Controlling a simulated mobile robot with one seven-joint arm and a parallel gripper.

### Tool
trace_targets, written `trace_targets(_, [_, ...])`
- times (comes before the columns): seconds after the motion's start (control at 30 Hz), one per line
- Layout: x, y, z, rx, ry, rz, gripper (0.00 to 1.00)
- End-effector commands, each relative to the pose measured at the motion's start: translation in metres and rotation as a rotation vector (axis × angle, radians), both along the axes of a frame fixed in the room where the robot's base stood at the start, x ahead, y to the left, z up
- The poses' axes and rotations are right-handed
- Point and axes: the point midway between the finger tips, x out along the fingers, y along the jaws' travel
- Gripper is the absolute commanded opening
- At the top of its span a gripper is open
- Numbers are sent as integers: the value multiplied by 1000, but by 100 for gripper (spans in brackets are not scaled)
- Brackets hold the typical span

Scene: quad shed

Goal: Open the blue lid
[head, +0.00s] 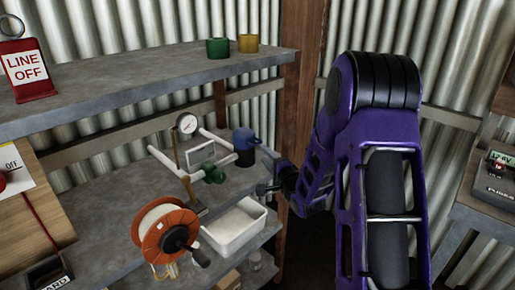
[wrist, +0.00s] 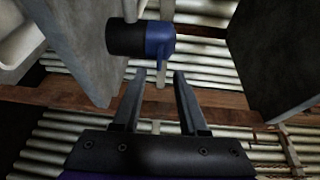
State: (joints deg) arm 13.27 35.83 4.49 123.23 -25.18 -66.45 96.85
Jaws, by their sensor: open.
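The blue lid (head: 244,139) tops a dark upright canister (head: 244,158) on the middle shelf. It looks closed. In the wrist view the canister (wrist: 126,38) lies sideways in the picture, with the blue lid (wrist: 158,40) at its right end and a thin blue tab (wrist: 162,72) sticking out toward my fingers. My gripper (head: 262,172) is just right of the canister in the head view. In the wrist view my gripper (wrist: 157,78) is open, with the tab's end close to the gap between the fingertips. Whether a finger touches it I cannot tell.
White pipework with a gauge (head: 187,124) and a green valve (head: 214,174) stands left of the canister. An orange reel (head: 150,240) and a white tray (head: 235,228) are nearer. The upper shelf (head: 150,85) holds green and yellow cups. A wooden post (head: 303,65) stands behind.

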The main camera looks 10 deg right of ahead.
Motion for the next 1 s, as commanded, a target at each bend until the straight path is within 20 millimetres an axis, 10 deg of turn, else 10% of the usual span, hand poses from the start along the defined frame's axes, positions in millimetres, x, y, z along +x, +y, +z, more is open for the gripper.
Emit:
trace_targets(0.33, [61, 15, -4, 0, 0, 0, 42])
trace_targets(0.8, [73, 17, -5, 0, 1, -2, 42])
trace_targets(1.0, [73, 17, -5, 0, 1, -1, 6])
